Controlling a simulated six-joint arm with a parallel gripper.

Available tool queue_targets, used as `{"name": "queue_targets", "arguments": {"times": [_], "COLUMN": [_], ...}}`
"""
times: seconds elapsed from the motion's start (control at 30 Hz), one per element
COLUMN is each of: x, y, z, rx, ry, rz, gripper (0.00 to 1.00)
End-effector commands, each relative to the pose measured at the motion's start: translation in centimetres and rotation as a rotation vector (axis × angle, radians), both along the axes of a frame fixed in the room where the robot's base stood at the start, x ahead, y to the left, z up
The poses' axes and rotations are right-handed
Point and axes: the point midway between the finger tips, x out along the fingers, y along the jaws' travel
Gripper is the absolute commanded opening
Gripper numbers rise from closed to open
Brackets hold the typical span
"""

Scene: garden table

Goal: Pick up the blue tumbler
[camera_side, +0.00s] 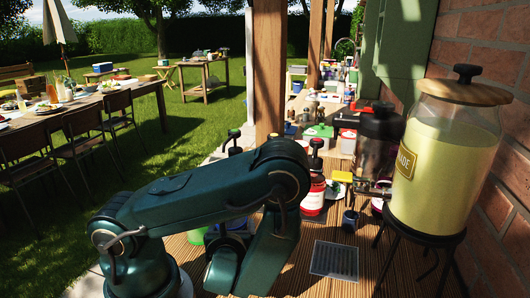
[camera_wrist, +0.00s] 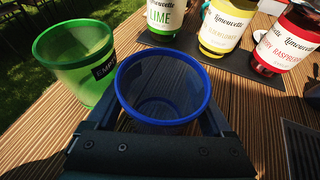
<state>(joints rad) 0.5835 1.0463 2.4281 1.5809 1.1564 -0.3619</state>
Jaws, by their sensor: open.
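The blue tumbler (camera_wrist: 162,118) is see-through with a solid blue rim and stands upright on the slatted wooden top in the middle of the wrist view. It looks empty. My gripper (camera_wrist: 158,106) is open, with one finger on each side of the tumbler. I cannot tell whether either finger touches it. The lower front of the tumbler is hidden behind the gripper body. In the side view my arm covers most of that spot.
A green tumbler (camera_wrist: 76,62) with a dark label stands close on the left. Lime (camera_wrist: 166,18), yellow (camera_wrist: 226,28) and red raspberry (camera_wrist: 288,42) bottles stand behind. A grey drip grate (camera_side: 334,260) lies to the right. A lemonade dispenser (camera_side: 446,165) stands far right.

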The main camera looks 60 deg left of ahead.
Motion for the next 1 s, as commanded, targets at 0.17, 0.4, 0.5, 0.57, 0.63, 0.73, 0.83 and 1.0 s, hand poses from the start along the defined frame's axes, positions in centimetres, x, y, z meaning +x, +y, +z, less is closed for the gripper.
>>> {"name": "queue_targets", "arguments": {"times": [0.17, 0.4, 0.5, 0.57, 0.63, 0.73, 0.83, 1.0], "x": [0.0, 0.0, 0.0, 0.0, 0.0, 0.0, 0.0, 0.1], "y": [0.0, 0.0, 0.0, 0.0, 0.0, 0.0, -0.1, -0.1], "z": [0.0, 0.0, 0.0, 0.1, 0.1, 0.4, 0.9, 2.1], "rx": [0.000, 0.001, 0.001, 0.001, 0.001, 0.000, 0.000, -0.001], "ry": [0.000, 0.000, 0.000, 0.000, 0.000, -0.001, -0.002, -0.004], "rz": [-0.001, 0.000, 0.000, 0.000, 0.000, 0.000, 0.001, 0.000], "gripper": [0.81, 0.22, 0.22, 0.22, 0.22, 0.22, 0.22, 0.22]}}
